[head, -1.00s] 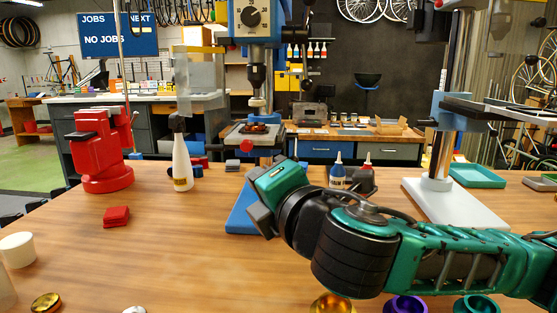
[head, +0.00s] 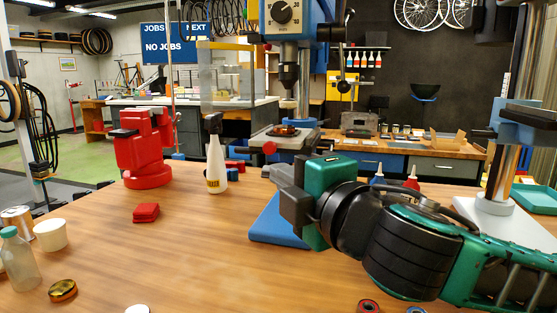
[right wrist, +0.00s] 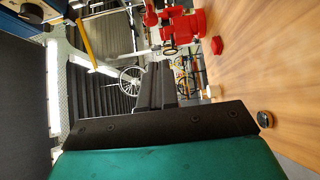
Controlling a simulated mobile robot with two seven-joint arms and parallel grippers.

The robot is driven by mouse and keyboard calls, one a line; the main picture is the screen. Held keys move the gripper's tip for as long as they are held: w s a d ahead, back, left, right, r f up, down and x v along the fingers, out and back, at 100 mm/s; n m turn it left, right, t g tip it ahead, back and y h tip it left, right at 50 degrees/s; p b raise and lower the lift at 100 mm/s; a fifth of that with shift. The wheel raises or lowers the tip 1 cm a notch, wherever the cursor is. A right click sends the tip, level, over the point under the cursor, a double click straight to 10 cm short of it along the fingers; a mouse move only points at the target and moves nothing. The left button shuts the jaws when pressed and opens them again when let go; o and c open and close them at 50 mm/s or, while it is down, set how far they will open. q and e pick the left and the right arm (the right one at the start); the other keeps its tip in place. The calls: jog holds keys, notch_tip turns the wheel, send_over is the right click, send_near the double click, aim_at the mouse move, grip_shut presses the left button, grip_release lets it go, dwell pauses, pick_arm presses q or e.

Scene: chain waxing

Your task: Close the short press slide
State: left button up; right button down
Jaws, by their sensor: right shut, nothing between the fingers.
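A blue drill press (head: 290,35) stands behind the table's middle, on a blue base plate (head: 265,232). Its small grey slide table (head: 300,143) holds a reddish-brown piece, and a red knob (head: 269,148) sits at its front left. I cannot tell from here how far the slide stands out. My right gripper (head: 283,186) is shut and empty in front of the press, over the base plate, hiding part of it. I see no clear contact with the slide. In the right wrist view the dark fingers (right wrist: 160,82) are together, pointing away from the press. My left gripper is not in view.
A red clamp-like device (head: 142,150), a white bottle (head: 216,165) and a red block (head: 146,212) stand on the left of the table. A second press with a white base (head: 488,212) stands at the right. The wooden table's middle front is mostly clear.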

aim_at(266, 153)
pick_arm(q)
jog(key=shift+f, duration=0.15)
pick_arm(e)
jog(key=w, duration=0.5)
jog(key=w+a, duration=0.1)
jog(key=w, duration=0.2)
jog(key=shift+w, duration=0.1)
jog(key=shift+d, duration=0.1)
pick_arm(q)
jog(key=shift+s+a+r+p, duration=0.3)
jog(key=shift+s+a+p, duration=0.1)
jog(key=shift+p, duration=0.4)
pick_arm(e)
jog(key=w, duration=0.1)
jog(key=w+d, duration=0.1)
jog(key=w, duration=0.2)
jog(key=shift+w+d+r, duration=0.15)
jog(key=shift+d, duration=0.2)
